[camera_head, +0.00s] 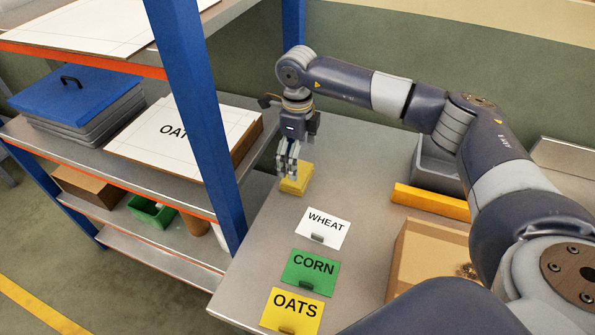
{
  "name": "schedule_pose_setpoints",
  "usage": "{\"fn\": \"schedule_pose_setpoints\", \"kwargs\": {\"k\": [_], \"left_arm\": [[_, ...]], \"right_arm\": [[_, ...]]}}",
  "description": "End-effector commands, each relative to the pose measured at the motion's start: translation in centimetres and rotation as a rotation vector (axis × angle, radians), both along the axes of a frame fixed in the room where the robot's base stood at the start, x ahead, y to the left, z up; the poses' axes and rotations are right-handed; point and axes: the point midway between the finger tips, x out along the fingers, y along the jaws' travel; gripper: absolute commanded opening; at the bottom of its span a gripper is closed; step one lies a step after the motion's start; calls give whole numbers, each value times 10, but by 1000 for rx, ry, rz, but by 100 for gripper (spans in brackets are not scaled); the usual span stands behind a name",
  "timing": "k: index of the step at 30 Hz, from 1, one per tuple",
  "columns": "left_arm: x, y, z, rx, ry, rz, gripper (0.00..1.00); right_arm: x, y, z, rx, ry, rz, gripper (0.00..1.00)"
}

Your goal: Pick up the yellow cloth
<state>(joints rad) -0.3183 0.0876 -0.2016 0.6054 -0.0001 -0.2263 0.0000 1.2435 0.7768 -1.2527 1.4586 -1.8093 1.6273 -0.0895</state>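The yellow cloth (298,182) is a small block-like folded piece on the grey table top, near its back left edge and beside a blue shelf post. My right gripper (287,168) comes down from above, with its fingers over the cloth's left back side, at or just above it. I cannot tell whether the fingers touch the cloth or how far apart they are. My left gripper is not in view.
WHEAT (322,228), CORN (310,273) and OATS (292,311) cards lie in front of the cloth. A cardboard box (411,252), a yellow-orange bar (430,201) and a grey bin (437,174) stand to the right. A blue-post shelf (211,130) stands left.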

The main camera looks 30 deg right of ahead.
Motion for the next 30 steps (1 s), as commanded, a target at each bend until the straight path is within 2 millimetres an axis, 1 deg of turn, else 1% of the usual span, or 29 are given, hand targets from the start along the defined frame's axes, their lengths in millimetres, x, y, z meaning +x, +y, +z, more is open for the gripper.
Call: {"fn": "schedule_pose_setpoints", "kwargs": {"k": [2,5,8,11,12,14,18,23,24,26,27,28,29,30], "left_arm": [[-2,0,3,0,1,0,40],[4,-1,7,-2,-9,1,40],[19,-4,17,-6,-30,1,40],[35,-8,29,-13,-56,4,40],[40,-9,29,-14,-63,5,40],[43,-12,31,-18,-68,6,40],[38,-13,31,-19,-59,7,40],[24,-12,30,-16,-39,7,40],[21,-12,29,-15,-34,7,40],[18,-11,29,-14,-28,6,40],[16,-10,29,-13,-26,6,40],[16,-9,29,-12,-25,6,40],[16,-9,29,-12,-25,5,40],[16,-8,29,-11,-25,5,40]], "right_arm": [[0,0,-6,-1,1,0,100],[0,0,-12,0,0,0,100],[-1,0,-23,-1,4,1,100],[-1,-1,-38,-2,4,0,100],[0,-1,-46,-1,4,-1,100],[0,-1,-53,0,1,0,100],[1,-1,-62,-1,-1,1,100],[1,-1,-62,-1,-2,1,100],[1,-1,-62,-1,-1,1,95],[1,-1,-62,-1,-1,1,82],[1,-1,-62,-1,-1,1,73],[1,-1,-62,-1,-1,1,66],[1,-1,-62,-1,-1,1,61],[1,-1,-62,-1,-1,1,61]]}}
